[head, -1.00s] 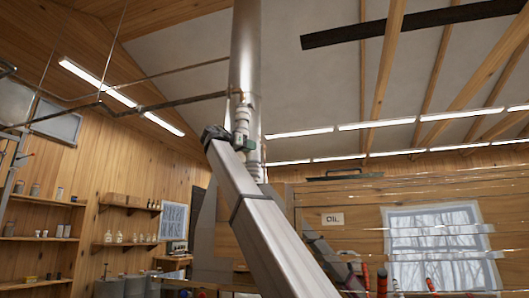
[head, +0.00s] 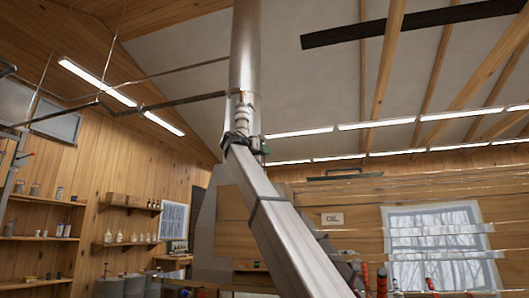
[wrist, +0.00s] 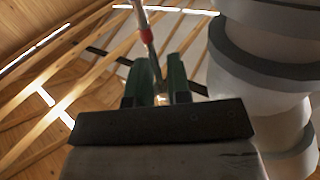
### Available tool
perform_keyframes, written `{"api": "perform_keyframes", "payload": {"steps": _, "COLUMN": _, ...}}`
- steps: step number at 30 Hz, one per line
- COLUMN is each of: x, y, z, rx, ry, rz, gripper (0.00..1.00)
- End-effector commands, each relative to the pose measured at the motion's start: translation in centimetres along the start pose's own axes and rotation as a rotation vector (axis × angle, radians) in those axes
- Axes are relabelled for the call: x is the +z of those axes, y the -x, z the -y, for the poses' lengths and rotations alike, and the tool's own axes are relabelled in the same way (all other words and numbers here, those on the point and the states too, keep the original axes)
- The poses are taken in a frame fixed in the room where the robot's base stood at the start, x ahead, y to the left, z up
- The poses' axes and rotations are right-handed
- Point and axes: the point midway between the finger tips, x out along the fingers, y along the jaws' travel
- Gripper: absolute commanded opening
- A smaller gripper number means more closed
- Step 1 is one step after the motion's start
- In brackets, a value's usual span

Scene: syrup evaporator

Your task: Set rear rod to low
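My gripper shows in the wrist view (wrist: 160,72) as two dark green fingers standing a little apart. A thin silver rod with a red band (wrist: 147,38) runs from the top edge down toward the gap between them. I cannot tell whether the fingers touch it or it lies beyond them. In the head view, the arm rises in front of the tall metal stack, and a small green part of the gripper (head: 263,149) shows at its end. No rod can be made out there, and no low mark is readable in either view.
The metal stack (head: 244,50) rises to the sloped ceiling behind my arm. A dark horizontal bar (head: 185,101) meets it from the left. Shelves with jars (head: 125,238) line the left wall. A window (head: 435,245) is at the right.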

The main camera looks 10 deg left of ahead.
Motion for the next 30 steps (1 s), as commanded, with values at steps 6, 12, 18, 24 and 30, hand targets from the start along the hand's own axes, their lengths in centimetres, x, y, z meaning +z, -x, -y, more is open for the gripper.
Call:
{"api": "perform_keyframes", "payload": {"steps": 6, "x": 0.4, "y": 0.0, "z": 0.0, "rx": 0.0, "ry": 0.0, "rz": 0.0, "gripper": 0.0}}
{"api": "perform_keyframes", "payload": {"steps": 12, "x": 2.9, "y": 0.0, "z": -0.1, "rx": 0.0, "ry": 0.001, "rz": -0.001, "gripper": 0.0}}
{"api": "perform_keyframes", "payload": {"steps": 18, "x": 3.0, "y": 0.0, "z": -0.1, "rx": 0.001, "ry": 0.0, "rz": 0.002, "gripper": 0.0}}
{"api": "perform_keyframes", "payload": {"steps": 24, "x": 3.1, "y": 0.0, "z": -0.1, "rx": 0.0, "ry": 0.0, "rz": 0.003, "gripper": 0.28}}
{"api": "perform_keyframes", "payload": {"steps": 30, "x": 3.0, "y": 0.1, "z": 0.0, "rx": 0.0, "ry": 0.0, "rz": 0.001, "gripper": 0.28}}
